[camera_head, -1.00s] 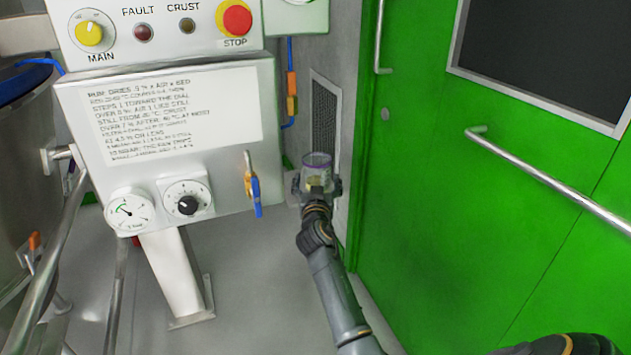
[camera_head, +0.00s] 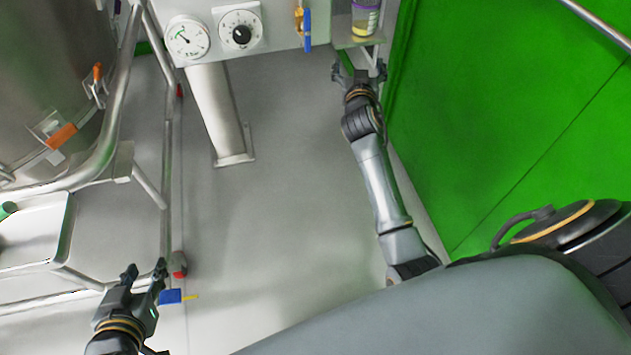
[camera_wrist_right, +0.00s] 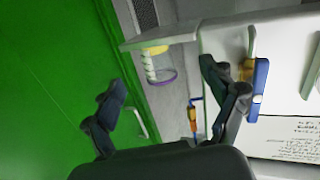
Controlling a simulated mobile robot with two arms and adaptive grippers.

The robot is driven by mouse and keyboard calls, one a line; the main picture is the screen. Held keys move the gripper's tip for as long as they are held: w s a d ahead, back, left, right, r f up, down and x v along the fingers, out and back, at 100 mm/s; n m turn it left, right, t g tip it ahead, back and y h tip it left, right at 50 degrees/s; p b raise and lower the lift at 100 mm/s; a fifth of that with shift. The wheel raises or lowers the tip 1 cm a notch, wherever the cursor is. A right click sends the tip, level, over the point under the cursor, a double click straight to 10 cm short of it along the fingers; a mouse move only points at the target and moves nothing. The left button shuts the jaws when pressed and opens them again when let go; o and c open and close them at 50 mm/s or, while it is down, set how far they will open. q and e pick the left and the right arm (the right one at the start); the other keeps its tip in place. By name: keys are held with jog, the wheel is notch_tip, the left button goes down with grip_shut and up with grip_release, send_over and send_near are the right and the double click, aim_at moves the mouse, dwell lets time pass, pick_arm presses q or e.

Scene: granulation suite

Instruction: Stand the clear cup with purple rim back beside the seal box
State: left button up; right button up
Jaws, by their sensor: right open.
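The clear cup with purple rim (camera_head: 365,18) stands upright on a small grey shelf (camera_head: 358,42) beside the control panel, cut by the top edge of the head view. Yellow shows at its bottom. It also shows upside down in the right wrist view (camera_wrist_right: 152,67), beyond the fingers. My right gripper (camera_head: 358,70) is open and empty, just in front of and below the shelf, apart from the cup; its spread fingers show in the right wrist view (camera_wrist_right: 170,108). My left gripper (camera_head: 145,272) is open and empty at lower left. I cannot make out the seal box.
The panel with gauge (camera_head: 187,40) and dial (camera_head: 240,32) is left of the shelf, with a blue-handled valve (camera_head: 307,28) between. A green door (camera_head: 510,110) stands close on the right. Steel vessel and rails (camera_head: 112,130) are at left. The middle floor is clear.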

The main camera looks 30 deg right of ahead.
jog(key=s+a+f+n+g+y, duration=0.1)
jog(key=s+a+f+n+y, duration=0.1)
jog(key=s+a, duration=0.6)
jog(key=s+a+f+n+g+y, duration=0.1)
jog(key=s+a+f+n+y, duration=0.2)
jog(key=s+a+y, duration=0.2)
jog(key=s+a+f+n+g+y, duration=0.1)
jog(key=s+a+y, duration=0.3)
jog(key=s+a, duration=0.8)
jog(key=shift+f+n+g, duration=0.4)
jog(key=shift+f+n, duration=0.3)
jog(key=shift+n, duration=0.2)
